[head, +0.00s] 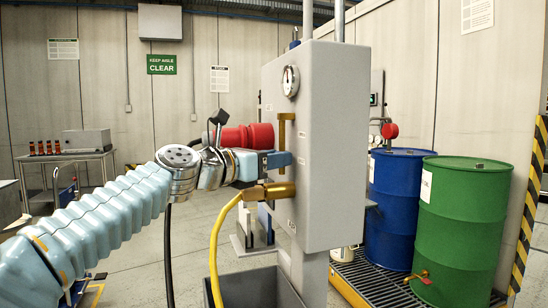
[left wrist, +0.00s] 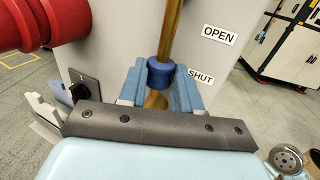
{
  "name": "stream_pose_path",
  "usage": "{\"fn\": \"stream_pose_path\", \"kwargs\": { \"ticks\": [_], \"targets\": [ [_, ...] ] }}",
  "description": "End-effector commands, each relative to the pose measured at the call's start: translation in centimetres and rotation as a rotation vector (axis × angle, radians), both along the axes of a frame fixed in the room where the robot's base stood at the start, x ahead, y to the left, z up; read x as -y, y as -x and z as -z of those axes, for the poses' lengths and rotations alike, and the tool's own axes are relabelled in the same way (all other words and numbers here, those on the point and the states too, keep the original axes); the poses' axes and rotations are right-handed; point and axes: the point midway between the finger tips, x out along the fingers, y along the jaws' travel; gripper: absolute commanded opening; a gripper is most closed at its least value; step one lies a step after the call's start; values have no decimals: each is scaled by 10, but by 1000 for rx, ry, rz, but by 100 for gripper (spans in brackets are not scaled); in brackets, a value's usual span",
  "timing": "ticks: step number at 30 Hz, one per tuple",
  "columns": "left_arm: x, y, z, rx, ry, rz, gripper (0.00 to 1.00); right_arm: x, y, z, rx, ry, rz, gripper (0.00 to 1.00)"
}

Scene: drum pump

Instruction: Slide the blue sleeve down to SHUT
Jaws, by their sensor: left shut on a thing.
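The blue sleeve (left wrist: 160,74) is a short collar around an upright brass rod (left wrist: 168,30) on the front of a grey pump cabinet (head: 325,140). In the left wrist view the sleeve is beside the SHUT label (left wrist: 201,77) and below the OPEN label (left wrist: 219,36). My left gripper (head: 277,160) is at the cabinet front, its blue fingers on both sides of the sleeve and shut on it. In the head view the fingers hide the sleeve; the rod (head: 287,130) shows above them. My right gripper is not in view.
Red parts (head: 243,137) stick out from the cabinet just above my gripper. A brass fitting with a yellow hose (head: 222,235) sits just below it. A gauge (head: 290,81) is higher up. A blue drum (head: 394,210) and a green drum (head: 462,225) stand at the right.

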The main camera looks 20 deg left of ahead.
Motion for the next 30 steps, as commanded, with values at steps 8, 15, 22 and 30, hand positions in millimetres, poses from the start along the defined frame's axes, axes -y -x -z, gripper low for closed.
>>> {"fn": "stream_pose_path", "kwargs": {
  "ticks": [8, 15, 22, 30],
  "targets": [
    [2, -1, 7, -14, -9, 6, 51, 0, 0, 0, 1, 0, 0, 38],
    [1, -1, 5, -11, -7, 5, 57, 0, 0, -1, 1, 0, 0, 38],
    [-8, 12, 4, -8, -6, 3, 57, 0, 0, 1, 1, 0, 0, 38],
    [-44, 66, 4, -8, -5, 2, 57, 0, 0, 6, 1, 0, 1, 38]
  ]
}}
